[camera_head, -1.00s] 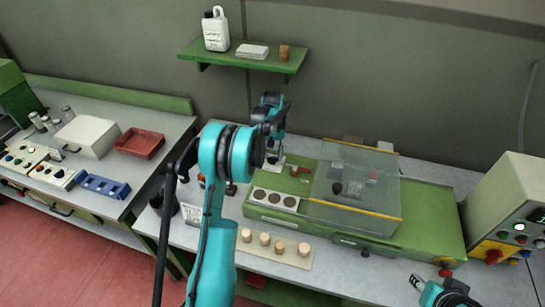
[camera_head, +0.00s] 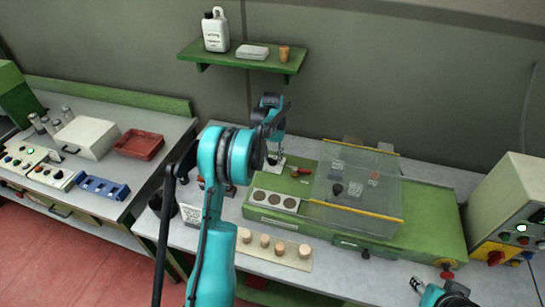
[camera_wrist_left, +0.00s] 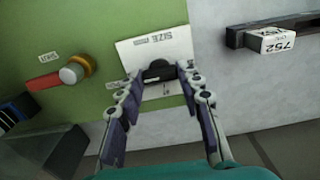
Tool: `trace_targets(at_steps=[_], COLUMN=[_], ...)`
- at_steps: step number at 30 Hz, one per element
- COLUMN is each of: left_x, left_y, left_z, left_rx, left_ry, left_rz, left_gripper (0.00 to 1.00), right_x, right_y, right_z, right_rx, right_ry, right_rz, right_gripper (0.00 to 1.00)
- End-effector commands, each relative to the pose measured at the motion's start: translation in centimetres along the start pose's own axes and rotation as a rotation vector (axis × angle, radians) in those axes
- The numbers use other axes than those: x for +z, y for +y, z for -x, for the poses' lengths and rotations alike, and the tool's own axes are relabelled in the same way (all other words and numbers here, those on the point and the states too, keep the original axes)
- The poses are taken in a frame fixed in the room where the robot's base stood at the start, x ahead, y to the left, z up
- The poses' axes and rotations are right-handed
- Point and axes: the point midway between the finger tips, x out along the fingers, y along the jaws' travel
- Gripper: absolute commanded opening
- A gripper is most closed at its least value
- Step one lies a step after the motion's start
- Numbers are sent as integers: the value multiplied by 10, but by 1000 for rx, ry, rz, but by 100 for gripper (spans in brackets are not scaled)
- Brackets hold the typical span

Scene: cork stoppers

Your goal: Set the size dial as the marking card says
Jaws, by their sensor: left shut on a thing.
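The size dial (camera_wrist_left: 158,72) is a black knob on a white plate (camera_wrist_left: 150,52) marked "SIZE", fixed to the green machine. My left gripper (camera_wrist_left: 160,82) is shut on the dial, a finger on each side of it. In the head view my left gripper (camera_head: 274,160) is at the back left of the machine (camera_head: 430,215), and my arm hides much of that area. The dial's pointer and scale are too small to read. A white card with dark print (camera_head: 191,214) stands left of the machine; I cannot read it. My right gripper (camera_head: 418,285) is low at the right.
A red lever with a round knob (camera_wrist_left: 72,74) sits left of the dial. A white block marked "752" (camera_wrist_left: 278,40) is at the right. A clear cover (camera_head: 355,178) spans the machine. Several corks stand on a strip (camera_head: 285,257) in front.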

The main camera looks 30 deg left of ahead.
Motion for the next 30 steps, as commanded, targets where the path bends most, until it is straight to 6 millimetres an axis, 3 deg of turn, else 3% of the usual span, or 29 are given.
trace_targets(at_steps=[7, 8, 10, 22, 30], left_x=[0, 0, 0, 0, 0], left_y=[0, 0, 0, 0, 0], left_z=[0, 0, 0, 8, 61], left_rx=[0, 0, 0, 0, 0], left_ry=[2, 2, 1, 1, 1], left_rz=[-1, -1, -1, 0, 0], left_gripper=[7, 41, 57, 57, 57], right_x=[0, 0, 0, 0, 0], right_y=[0, 0, 0, 0, 0], right_z=[0, 0, 0, 0, 0], right_rx=[0, 0, 0, 0, 0], right_ry=[0, 0, 0, 0, 0], right_rz=[0, 0, 0, 0, 0], right_gripper=[40, 40, 40, 40, 40])
